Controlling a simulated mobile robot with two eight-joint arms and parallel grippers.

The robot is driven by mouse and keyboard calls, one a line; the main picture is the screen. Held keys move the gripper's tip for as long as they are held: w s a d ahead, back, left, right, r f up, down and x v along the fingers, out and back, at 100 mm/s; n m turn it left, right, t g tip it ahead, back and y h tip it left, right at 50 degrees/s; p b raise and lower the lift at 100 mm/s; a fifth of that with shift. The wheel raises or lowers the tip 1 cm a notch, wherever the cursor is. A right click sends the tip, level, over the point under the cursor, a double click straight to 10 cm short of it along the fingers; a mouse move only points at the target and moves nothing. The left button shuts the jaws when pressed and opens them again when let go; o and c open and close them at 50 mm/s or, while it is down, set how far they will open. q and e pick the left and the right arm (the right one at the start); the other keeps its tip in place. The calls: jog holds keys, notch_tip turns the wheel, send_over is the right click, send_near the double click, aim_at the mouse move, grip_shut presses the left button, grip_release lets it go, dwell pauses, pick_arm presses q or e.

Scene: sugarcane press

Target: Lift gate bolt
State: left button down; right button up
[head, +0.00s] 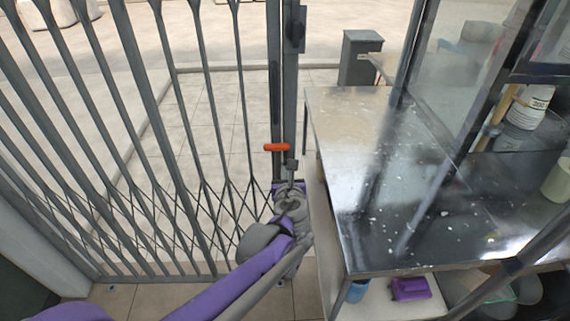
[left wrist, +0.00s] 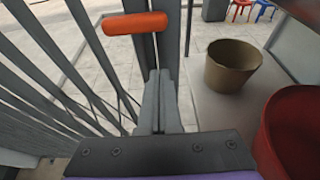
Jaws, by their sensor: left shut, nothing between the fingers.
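The gate bolt's orange handle (head: 276,147) sticks out sideways from the grey post (head: 289,90) at the edge of the folding gate (head: 158,120). In the left wrist view the orange handle (left wrist: 135,24) lies just beyond my fingertips, a little to the left. My left gripper (head: 291,164) is upright beside the post, just below and right of the handle. In the left wrist view its grey fingers (left wrist: 159,78) are together with nothing between them. They look apart from the handle, though the exact gap is hard to tell. My right gripper is out of view.
A metal-topped counter (head: 350,200) with glass panels stands close right of my left arm. A tan pot (left wrist: 232,66) and a red pot (left wrist: 295,130) sit on the right in the left wrist view. Tiled floor (head: 205,120) lies beyond the gate.

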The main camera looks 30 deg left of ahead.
pick_arm(q)
jog(key=p+v, duration=0.1)
jog(key=v, duration=0.6)
jog(key=shift+s+r, duration=0.15)
jog(key=shift+r, duration=0.1)
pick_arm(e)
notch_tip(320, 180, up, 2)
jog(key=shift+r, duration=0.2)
pick_arm(q)
jog(key=shift+d, duration=0.15)
jog(key=s+f+n+g+h, duration=0.2)
jog(key=s+f+n+g, duration=0.3)
jog(key=s+n, duration=0.8)
jog(key=s+d+f+n+g+h, duration=0.2)
jog(key=s+d+f+n+h, duration=0.5)
jog(key=s+n, duration=0.75)
jog(key=w+r+n+p, duration=0.1)
jog(key=w+r+p, duration=0.1)
jog(key=r+p, duration=0.6)
jog(key=w+r+n+y+p, duration=0.1)
jog(key=w+r+p, duration=0.2)
jog(key=r+p, duration=0.5)
jog(key=shift+w+d+r, duration=0.2)
jog(key=shift+w+r, duration=0.05)
jog(key=shift+r, duration=0.4)
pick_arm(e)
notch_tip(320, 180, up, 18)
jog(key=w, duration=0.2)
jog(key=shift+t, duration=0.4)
